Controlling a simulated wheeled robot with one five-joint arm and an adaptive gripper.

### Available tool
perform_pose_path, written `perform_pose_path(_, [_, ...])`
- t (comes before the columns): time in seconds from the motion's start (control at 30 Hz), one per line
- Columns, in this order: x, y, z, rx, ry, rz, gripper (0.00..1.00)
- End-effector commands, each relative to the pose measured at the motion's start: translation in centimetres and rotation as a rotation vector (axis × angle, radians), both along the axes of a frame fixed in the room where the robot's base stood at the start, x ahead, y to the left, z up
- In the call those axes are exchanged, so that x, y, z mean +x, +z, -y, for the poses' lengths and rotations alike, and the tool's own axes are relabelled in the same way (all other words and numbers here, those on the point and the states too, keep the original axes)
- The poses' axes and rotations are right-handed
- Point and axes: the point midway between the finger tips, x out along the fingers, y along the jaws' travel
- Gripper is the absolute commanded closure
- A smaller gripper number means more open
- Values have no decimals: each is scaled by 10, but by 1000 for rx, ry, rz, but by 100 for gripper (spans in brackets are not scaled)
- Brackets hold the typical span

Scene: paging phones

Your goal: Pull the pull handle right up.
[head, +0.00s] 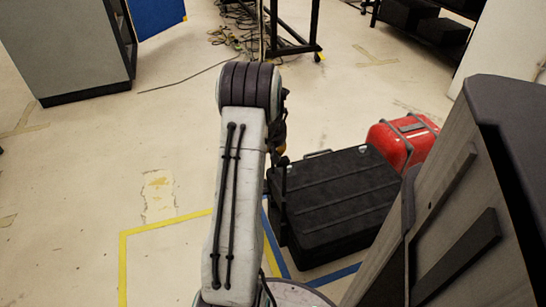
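A large black ribbed case (335,205) lies on the floor right of my arm. A thin handle (318,153) shows at its far edge, close to the case; I cannot tell whether this is the pull handle. My arm rises through the middle of the picture and hides part of the case's left side. Dark parts of my gripper (281,160) show just behind the arm, by the case's far left corner. The fingertips are not clear, and I cannot tell whether they touch anything.
A red case (402,143) stands behind the black one. A grey cabinet-like body (470,200) fills the right side. Yellow tape (165,223) and blue tape (277,250) mark the floor. A grey cabinet (70,50) stands far left. Cables lie at the back. The left floor is clear.

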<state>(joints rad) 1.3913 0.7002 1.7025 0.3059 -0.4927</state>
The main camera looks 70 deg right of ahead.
Motion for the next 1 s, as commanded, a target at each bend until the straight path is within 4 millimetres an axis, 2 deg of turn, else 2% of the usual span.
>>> perform_pose_path(0.03, [2,16,4,-15,0,4,100])
perform_pose_path(0.2, [2,31,4,-15,0,3,100])
perform_pose_path(0.7, [2,38,5,-18,0,4,100])
perform_pose_path(0.73, [2,38,4,-19,1,5,68])
perform_pose_path(0.87, [2,36,4,-15,1,3,56])
perform_pose_path(1.0, [1,35,2,-10,0,2,55])
